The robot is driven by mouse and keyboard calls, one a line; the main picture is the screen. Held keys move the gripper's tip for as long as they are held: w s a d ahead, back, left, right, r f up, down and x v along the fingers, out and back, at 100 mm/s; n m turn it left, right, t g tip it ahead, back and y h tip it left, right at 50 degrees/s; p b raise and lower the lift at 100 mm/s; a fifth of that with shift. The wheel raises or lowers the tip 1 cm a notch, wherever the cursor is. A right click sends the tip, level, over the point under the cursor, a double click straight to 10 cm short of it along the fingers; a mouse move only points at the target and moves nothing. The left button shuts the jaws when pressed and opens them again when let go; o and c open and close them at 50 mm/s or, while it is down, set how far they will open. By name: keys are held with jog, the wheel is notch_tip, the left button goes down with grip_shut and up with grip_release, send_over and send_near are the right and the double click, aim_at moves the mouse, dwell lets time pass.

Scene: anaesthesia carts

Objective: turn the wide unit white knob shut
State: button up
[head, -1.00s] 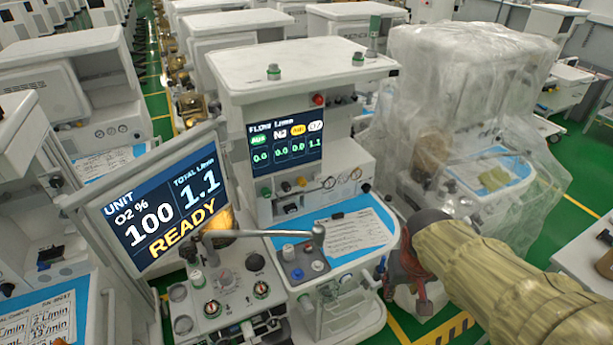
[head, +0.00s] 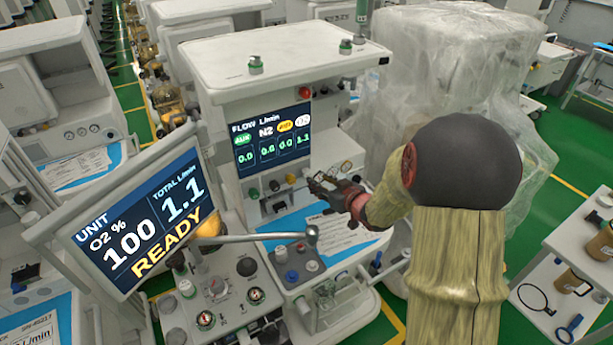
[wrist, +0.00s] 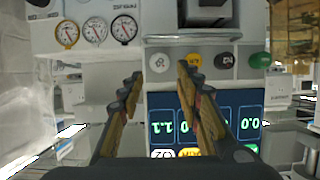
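The wide anaesthesia unit (head: 230,75) stands in the middle of the head view, with a row of green, dark, yellow and white knobs below its flow screen (head: 272,143). The white knob (wrist: 159,62) is at the left of the row in the inverted wrist view. My gripper (head: 318,183) is in front of the panel, close to the white end of the row. In the wrist view my gripper (wrist: 166,82) is open, and the white knob shows just beyond the gap between its fingertips. No contact is visible. The flow screen's white-labelled column reads 1.1.
A tilted monitor (head: 140,218) reads O2 100, total 1.1, READY. A metal arm (head: 250,238) crosses in front of the unit's lower part. A plastic-covered unit (head: 440,70) stands right. A white cart (head: 550,245) is at the right edge. Gauges (wrist: 95,30) sit beside the knobs.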

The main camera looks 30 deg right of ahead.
aim_at(309, 175)
jog(key=b+x, duration=0.1)
jog(key=x, duration=0.6)
jog(key=shift+w+f, duration=0.2)
jog(key=shift+c, duration=0.2)
jog(key=c, duration=0.7)
jog(key=shift+c, duration=0.8)
jog(key=shift+r+m+p, duration=0.1)
jog(key=shift+m+p, duration=0.2)
jog(key=shift+p, duration=0.35)
